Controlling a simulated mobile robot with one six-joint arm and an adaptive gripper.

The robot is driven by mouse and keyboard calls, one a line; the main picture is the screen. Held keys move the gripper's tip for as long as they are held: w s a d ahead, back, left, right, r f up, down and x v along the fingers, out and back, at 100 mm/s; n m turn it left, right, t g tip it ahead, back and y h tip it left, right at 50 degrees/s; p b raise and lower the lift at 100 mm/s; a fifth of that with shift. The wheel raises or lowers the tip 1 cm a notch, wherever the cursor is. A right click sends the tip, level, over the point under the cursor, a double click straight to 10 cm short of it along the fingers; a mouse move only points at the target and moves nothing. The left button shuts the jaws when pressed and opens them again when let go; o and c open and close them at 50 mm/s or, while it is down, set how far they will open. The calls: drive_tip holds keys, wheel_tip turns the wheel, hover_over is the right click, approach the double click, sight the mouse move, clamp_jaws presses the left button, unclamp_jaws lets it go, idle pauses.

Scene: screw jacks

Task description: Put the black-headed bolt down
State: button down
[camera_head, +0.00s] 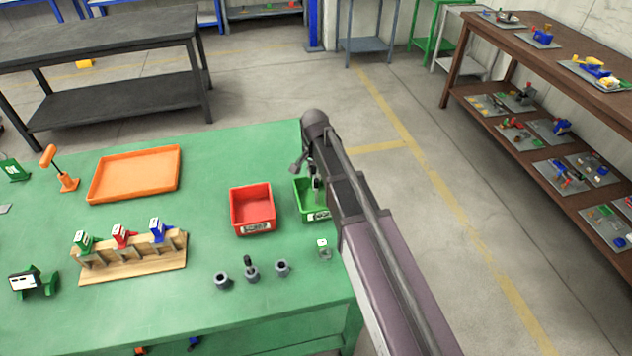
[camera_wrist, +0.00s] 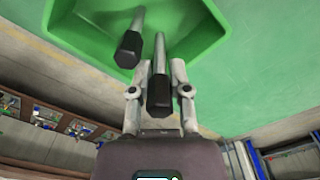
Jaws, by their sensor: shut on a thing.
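My gripper (camera_wrist: 158,70) is shut on a black-headed bolt (camera_wrist: 160,98), with its dark hexagonal head toward the wrist camera and its grey shank pointing away. The gripper is over the green bin (camera_wrist: 75,28), close to its rim. A second black-headed bolt (camera_wrist: 130,48) shows in the bin area, left of the held one, tilted. In the head view my gripper (camera_head: 316,184) is at the green bin (camera_head: 305,211) on the table's right edge. My arm hides part of that bin, and the held bolt's lower end is hard to make out.
A red bin (camera_head: 252,209) stands left of the green bin. In front are grey round holders (camera_head: 222,281), one with a dark upright piece, and a small green-topped part (camera_head: 323,250). An orange tray (camera_head: 135,174) and a wooden rack (camera_head: 135,262) stand farther left on the green table.

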drive_tip(key=shift+f+b, duration=1)
drive_tip(key=shift+f, duration=0.3)
drive_tip(key=shift+f, duration=0.15)
drive_tip(key=c, duration=0.6)
unclamp_jaws()
drive_tip(key=shift+r, duration=0.2)
wheel_tip(320, 180, up, 12)
drive_tip(key=p, duration=1.2)
